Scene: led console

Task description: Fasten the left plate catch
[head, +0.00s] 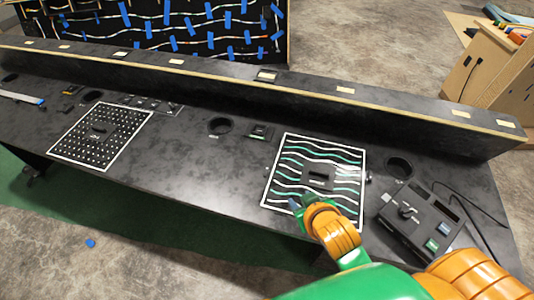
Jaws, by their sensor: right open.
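A square plate with wavy white and green lines (287,158) lies on the black console, with a dark block (320,178) at its middle. A second square plate with white dots (82,152) lies at the left, with a small dark handle-like part in its middle. A small fitting (369,176) sits at the wavy plate's right edge. I cannot make out a left catch clearly on either plate. My right gripper (296,203) is open by the wavy plate's lower left edge; its fingers are small and partly hidden by my orange wrist. I cannot tell whether it touches anything. My left gripper is not in view.
A black control box (418,222) with a knob and cable stands right of my right arm. Round holes (220,126) and small dark modules (262,132) sit along the console. A long raised ledge (230,86) runs behind. The surface between the plates is mostly clear.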

